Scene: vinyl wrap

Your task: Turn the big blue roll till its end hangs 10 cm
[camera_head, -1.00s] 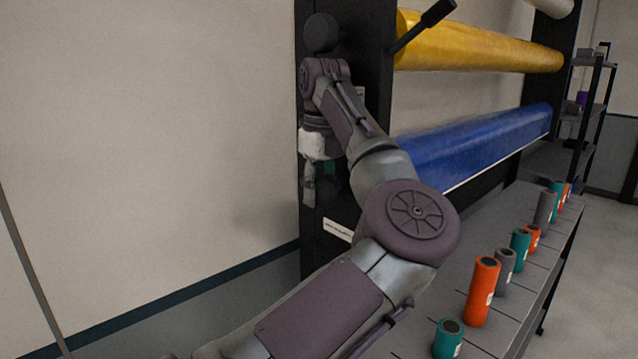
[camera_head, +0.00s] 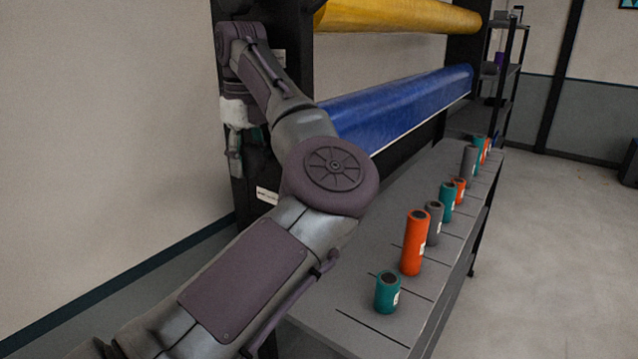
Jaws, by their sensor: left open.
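The big blue roll (camera_head: 405,105) is mounted low on a dark rack and runs away to the right. A pale line runs along its lower edge; I cannot make out a hanging end. My arm crosses in front of its near end and hides it. My left gripper (camera_head: 235,158) is open, pointing down beside the rack's near end post. The gripper is small in view and partly in shadow; whether it touches a handle of the blue roll cannot be seen. My right gripper is not in view.
A yellow roll (camera_head: 400,16) hangs above the blue one. Below, a grey bench (camera_head: 375,290) carries several small rolls, including an orange one (camera_head: 414,243) and a teal one (camera_head: 387,292). A dark shelf (camera_head: 512,75) stands at the far end.

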